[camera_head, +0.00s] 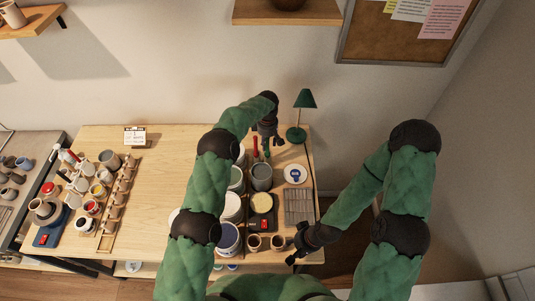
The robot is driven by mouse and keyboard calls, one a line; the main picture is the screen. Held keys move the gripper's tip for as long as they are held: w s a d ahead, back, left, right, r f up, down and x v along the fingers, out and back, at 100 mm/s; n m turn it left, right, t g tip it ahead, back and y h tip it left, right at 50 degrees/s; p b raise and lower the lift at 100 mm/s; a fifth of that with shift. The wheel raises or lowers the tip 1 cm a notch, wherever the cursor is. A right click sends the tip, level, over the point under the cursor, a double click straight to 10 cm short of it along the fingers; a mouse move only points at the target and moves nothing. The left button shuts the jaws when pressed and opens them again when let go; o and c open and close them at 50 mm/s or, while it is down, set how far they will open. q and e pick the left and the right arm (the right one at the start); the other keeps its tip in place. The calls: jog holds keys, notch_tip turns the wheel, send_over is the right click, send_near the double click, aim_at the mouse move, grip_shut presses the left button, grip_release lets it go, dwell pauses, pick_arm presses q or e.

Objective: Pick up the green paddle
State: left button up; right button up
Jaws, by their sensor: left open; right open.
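A slim green tool (266,147), which looks like the green paddle, is at the back right of the wooden table, beside a red-handled tool (255,147). It is small here, and my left gripper partly covers that spot. My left gripper (272,138) is open, pointing down just above and beside these tools; I cannot tell whether it touches them. My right gripper (291,256) is open and empty at the table's front right, close to small brown cups (277,242).
A green lamp (305,101) stands just right of my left gripper. Mugs and a wooden rack (117,205) crowd the left. The table's middle (160,180) is clear.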

pick_arm(q)
grip_shut()
jog(key=shift+r, duration=0.15)
notch_tip(320, 180, up, 11)
jog(key=p, duration=0.6)
jog(key=shift+r+p, duration=0.2)
jog(key=shift+p, duration=0.15)
notch_tip(320, 180, up, 6)
jog(key=shift+r, duration=0.2)
